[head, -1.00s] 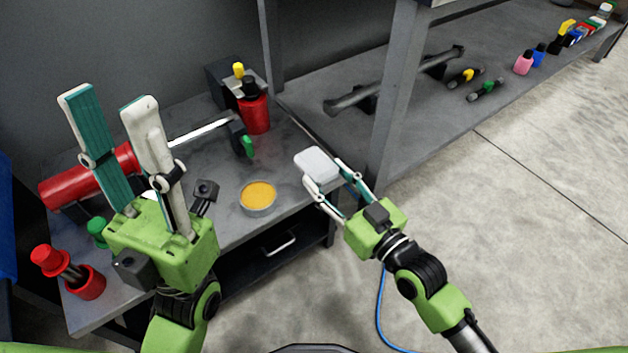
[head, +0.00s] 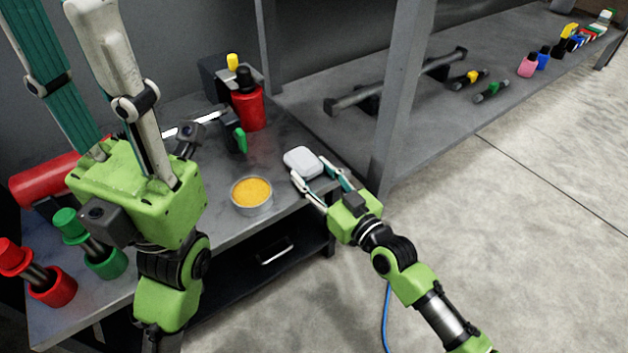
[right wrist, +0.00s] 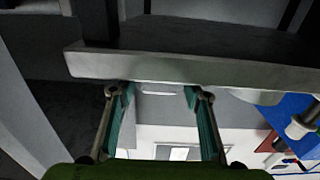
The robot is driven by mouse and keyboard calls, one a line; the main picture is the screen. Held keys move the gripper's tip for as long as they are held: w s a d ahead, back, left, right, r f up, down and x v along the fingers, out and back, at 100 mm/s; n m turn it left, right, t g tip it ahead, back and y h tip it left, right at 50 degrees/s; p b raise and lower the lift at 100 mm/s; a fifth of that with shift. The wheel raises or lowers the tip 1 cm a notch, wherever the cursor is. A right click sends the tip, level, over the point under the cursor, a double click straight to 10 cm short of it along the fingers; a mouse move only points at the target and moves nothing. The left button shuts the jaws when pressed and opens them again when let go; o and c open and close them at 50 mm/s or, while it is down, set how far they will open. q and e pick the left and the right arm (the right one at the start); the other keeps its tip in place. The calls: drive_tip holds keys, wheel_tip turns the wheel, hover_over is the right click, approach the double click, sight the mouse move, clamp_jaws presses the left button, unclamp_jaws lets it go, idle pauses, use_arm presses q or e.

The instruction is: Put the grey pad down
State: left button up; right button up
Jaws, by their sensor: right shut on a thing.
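The grey pad (head: 303,162) is a pale, rounded block at the right edge of the grey table (head: 215,220) in the head view. My right gripper (head: 309,177) is shut on its near side. The pad looks level and very low over the tabletop; I cannot tell whether it touches. In the right wrist view my right gripper's fingertips (right wrist: 160,92) are apart, with a thin pale strip between them, probably the pad's edge. My left gripper (head: 62,12) is open and empty, raised at the left with its fingers pointing up.
A round tin with yellow contents (head: 252,194) stands left of the pad. A green-tipped black tool (head: 236,134) and a red container (head: 248,108) are behind it. Red (head: 48,285) and green (head: 103,258) holders stand front left. A grey post (head: 402,100) rises right of the pad.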

drive_tip(key=shift+f, duration=0.1)
drive_tip(key=shift+f, duration=0.15)
drive_tip(key=o, duration=1)
